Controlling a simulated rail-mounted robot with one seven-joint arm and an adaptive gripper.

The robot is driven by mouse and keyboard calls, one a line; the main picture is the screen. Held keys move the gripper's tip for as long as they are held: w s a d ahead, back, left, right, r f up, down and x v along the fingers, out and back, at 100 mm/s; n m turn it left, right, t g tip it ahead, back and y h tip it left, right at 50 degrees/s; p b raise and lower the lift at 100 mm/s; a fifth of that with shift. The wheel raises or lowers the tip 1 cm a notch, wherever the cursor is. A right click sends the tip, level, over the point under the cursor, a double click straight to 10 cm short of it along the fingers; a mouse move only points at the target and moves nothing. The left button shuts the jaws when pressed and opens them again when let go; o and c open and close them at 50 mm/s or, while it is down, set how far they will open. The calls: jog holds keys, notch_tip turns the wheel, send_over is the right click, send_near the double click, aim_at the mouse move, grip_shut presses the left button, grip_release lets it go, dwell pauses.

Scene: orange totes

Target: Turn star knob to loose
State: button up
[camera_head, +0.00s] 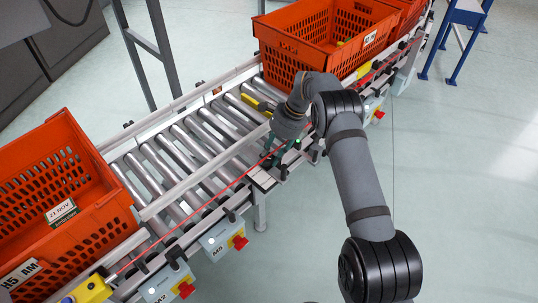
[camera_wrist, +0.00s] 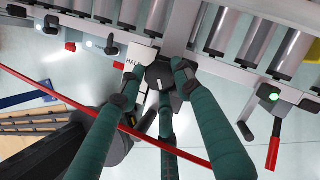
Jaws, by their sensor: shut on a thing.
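The star knob (camera_wrist: 161,76) is black with a white mark on its face and shows in the wrist view, beside a white plate (camera_wrist: 137,58) with partly hidden lettering that begins "HAL". My gripper (camera_wrist: 157,84) has its teal fingers shut around the knob. The fingers cover parts of the knob's rim. In the head view my gripper (camera_head: 272,160) is at the near side rail of the roller conveyor, and the knob cannot be made out behind it there.
The conveyor (camera_head: 190,150) has bare rollers between an orange tote (camera_head: 80,235) at left and another orange tote (camera_head: 300,70) at top. A red line (camera_head: 215,197) runs along its near side. Control boxes (camera_head: 222,238) hang below the rail. A green lamp (camera_wrist: 273,96) and red lever (camera_wrist: 273,153) stand right of my gripper.

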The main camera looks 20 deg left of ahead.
jog(key=shift+a+r, duration=0.25)
jog(key=shift+a, duration=0.05)
jog(key=o, duration=0.9)
jog(key=shift+o, duration=1.1)
jog(key=shift+d+f, duration=0.1)
jog(key=shift+d, duration=0.05)
jog(key=v, duration=1.2)
jog(key=shift+d, duration=0.1)
